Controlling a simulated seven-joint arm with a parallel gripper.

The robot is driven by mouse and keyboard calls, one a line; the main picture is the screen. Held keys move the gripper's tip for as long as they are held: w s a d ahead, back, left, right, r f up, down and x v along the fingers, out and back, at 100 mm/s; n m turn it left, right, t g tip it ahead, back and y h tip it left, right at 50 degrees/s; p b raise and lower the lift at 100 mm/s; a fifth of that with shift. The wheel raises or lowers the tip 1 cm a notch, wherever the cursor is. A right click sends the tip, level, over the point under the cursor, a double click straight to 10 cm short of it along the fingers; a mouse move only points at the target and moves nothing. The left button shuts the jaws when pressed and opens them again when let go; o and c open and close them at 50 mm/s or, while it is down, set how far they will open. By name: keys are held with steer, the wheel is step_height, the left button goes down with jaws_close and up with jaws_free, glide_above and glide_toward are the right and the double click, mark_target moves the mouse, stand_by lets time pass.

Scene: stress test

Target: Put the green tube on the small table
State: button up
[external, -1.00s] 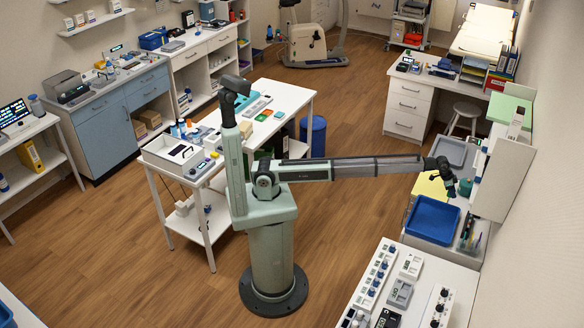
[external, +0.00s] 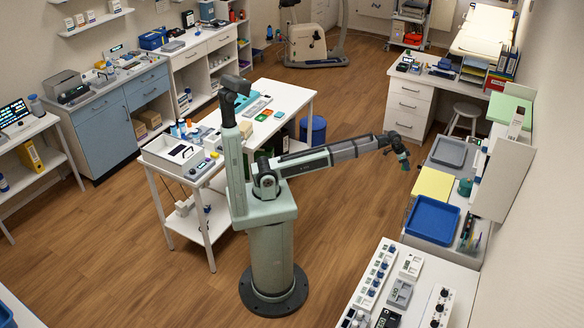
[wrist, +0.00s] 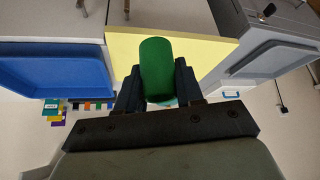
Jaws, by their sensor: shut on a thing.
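The green tube (wrist: 158,70) stands between the two fingers of my gripper (wrist: 158,88) in the wrist view, and the fingers are shut on it. In the external view my gripper (external: 404,162) is at the end of the outstretched arm, raised in front of the right-hand bench; the tube is too small there to make out clearly. A small white table (external: 191,231) with a lower shelf stands left of my base. Its top holds a white box (external: 172,155) and a grey device. I cannot tell for certain that this is the table named.
The right bench holds a blue tray (external: 432,219), a yellow sheet (external: 433,183), a grey tray (external: 449,152) and a teal cup (external: 465,187). A white cabinet panel (external: 503,178) rises behind them. A longer white table (external: 289,91) stands behind my arm. Open wooden floor (external: 345,225) lies between.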

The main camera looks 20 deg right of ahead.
steer(key=w+a+r+n+t, duration=0.25)
steer(key=w+a, duration=0.75)
steer(key=w, duration=0.7)
steer(key=w+a+r+n+t, duration=0.1)
steer(key=w+a+n, duration=0.3)
steer(key=w+a, duration=0.95)
steer(key=w+a+r+n+t, duration=0.1)
steer(key=w+a+n, duration=0.35)
steer(key=w, duration=1.65)
steer(key=w+a+r+n+t, duration=0.1)
steer(key=w+a, duration=0.4)
steer(key=a, duration=0.4)
steer(key=w+a+r+n+t+y, duration=0.1)
steer(key=w+a, duration=0.4)
steer(key=a, duration=0.4)
steer(key=w+a+r+n+t, duration=0.1)
steer(key=w+a+n, duration=0.1)
steer(key=w+a, duration=0.5)
steer(key=w+a+n+y, duration=0.1)
steer(key=a+n, duration=0.1)
steer(key=a, duration=1.1)
steer(key=w+a+r+n+y, duration=0.1)
steer(key=w+a+n, duration=0.1)
steer(key=a, duration=1.2)
steer(key=shift+w+t+y, duration=0.2)
steer(key=shift+t+y, duration=0.1)
steer(key=shift+t, duration=0.05)
steer(key=shift+r, duration=0.1)
